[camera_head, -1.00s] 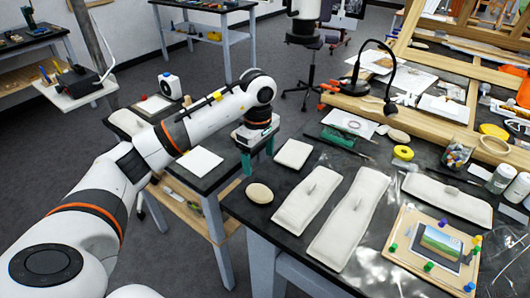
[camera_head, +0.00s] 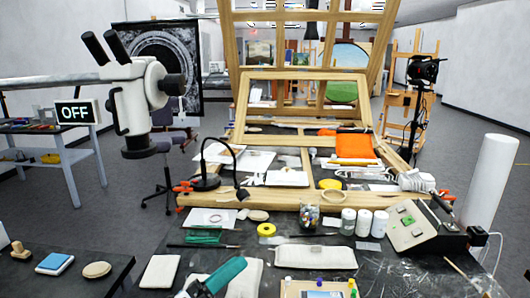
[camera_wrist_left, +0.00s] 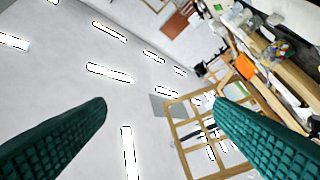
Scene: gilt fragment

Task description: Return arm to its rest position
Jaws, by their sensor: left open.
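In the head view my left gripper (camera_head: 222,274) shows at the bottom as a teal finger, tilted, in front of the near edge of the dark worktable (camera_head: 395,268) and a white cloth weight. The rest of my left arm is out of this view. In the left wrist view both teal ribbed fingers (camera_wrist_left: 160,108) stand wide apart with nothing between them. That view looks past them to ceiling lights, a wooden frame and the worktable. My right gripper is in neither view.
A microscope (camera_head: 135,95) hangs at the left, by an OFF sign (camera_head: 77,112). A white pad (camera_head: 160,271), a long white weight (camera_head: 315,257), jars (camera_head: 364,222) and a black lamp (camera_head: 207,180) crowd the worktable. A side table at left holds a pale oval (camera_head: 97,269).

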